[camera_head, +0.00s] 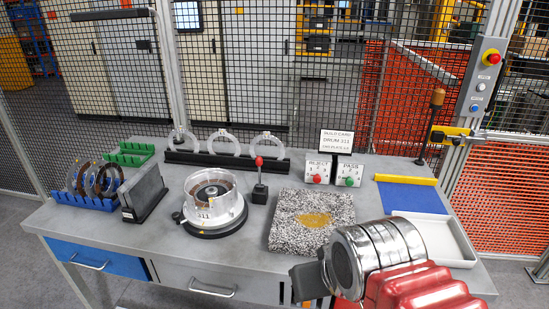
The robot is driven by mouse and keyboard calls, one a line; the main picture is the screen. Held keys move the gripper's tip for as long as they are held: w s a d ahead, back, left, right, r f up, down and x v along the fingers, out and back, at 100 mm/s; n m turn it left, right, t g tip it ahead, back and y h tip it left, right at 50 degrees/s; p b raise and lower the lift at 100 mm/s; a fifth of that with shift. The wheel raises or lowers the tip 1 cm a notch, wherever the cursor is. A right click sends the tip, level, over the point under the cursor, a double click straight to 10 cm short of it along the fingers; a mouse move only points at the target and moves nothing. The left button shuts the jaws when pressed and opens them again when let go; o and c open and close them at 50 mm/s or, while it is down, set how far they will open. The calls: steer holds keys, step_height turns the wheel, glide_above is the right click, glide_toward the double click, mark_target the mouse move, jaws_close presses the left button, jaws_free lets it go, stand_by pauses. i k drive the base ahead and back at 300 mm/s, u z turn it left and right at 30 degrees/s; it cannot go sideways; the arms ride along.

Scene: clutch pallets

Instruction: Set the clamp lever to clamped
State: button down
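The clamp lever (260,180) stands on a small black base, with a red ball knob on top. It looks close to upright; I cannot tell which setting this is. To its left, a clear round drum (232,206) marked 311 sits on a dark round fixture (217,231). My gripper (308,282) shows only as a dark piece at the lower middle, at the end of my red and metal arm. It is in front of the lever, to the right and apart from it. Its fingertips cannot be made out.
A speckled grey pad (285,232) with a yellow-brown patch lies between lever and arm. REJECT (318,170) and PASS (349,171) boxes stand behind. A black rack (190,158) holds clear rings. A dark block (143,192) and blue rack (85,202) stand left; a white tray (467,244) lies right.

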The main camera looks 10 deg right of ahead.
mark_target(259, 160)
steer(key=i, duration=0.95)
steer(key=u, duration=0.05)
